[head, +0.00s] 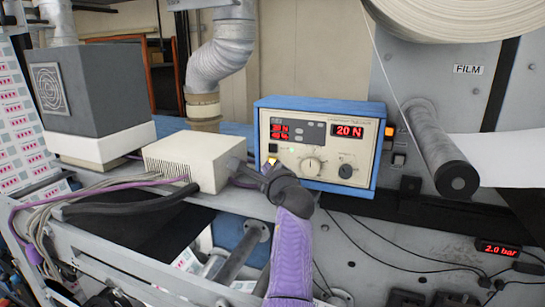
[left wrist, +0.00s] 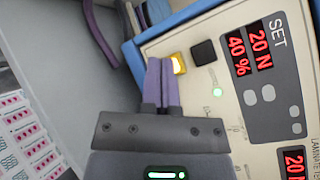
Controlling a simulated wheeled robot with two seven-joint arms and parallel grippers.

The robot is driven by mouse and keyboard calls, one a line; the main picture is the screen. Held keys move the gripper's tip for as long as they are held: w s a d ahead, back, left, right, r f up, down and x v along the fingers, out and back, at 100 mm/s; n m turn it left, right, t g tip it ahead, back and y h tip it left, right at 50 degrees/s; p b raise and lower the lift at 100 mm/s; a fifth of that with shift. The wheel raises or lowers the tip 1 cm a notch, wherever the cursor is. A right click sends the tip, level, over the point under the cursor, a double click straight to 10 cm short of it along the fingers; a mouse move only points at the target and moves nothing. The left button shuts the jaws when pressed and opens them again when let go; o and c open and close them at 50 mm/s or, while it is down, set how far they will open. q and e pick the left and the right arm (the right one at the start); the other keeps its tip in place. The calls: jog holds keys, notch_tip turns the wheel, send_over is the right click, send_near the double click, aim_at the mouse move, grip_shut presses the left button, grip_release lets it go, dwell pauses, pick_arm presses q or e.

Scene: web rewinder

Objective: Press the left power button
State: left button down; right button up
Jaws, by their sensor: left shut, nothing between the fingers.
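A blue-framed control unit (head: 375,113) with a cream front panel stands on the machine ledge in the head view. At the panel's left edge are a lit yellow button (head: 272,160) and a dark square button (head: 272,148). In the left wrist view, the yellow button (left wrist: 178,63) lies just beside my fingertips, with the dark button (left wrist: 203,53) farther right. My left gripper (head: 262,172) is shut and empty in front of the panel's lower left. In the left wrist view its purple-grey fingers (left wrist: 161,62) are together; contact with the button cannot be told.
Red displays show "20 N" (head: 348,131), with knobs (head: 312,166) below. A cream box (head: 190,160) with cables stands left of the unit. A roller (head: 440,150) and a film roll (head: 445,12) are at the right, with an orange-lit switch (head: 389,131) beside the unit.

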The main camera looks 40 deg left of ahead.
pick_arm(q)
jog(key=shift+s+r, duration=0.1)
jog(key=shift+s, duration=0.05)
jog(key=shift+s+d, duration=0.1)
jog(key=shift+s, duration=0.1)
jog(key=shift+s+d+r+p, duration=0.1)
jog(key=shift+s+d+p, duration=0.1)
jog(key=shift+s+p, duration=0.4)
jog(key=shift+s+d+p, duration=0.15)
jog(key=shift+s+p, duration=0.4)
jog(key=shift+p, duration=0.05)
jog(key=s, duration=0.1)
jog(key=s+d, duration=0.1)
jog(key=s, duration=0.1)
jog(key=shift+f, duration=0.2)
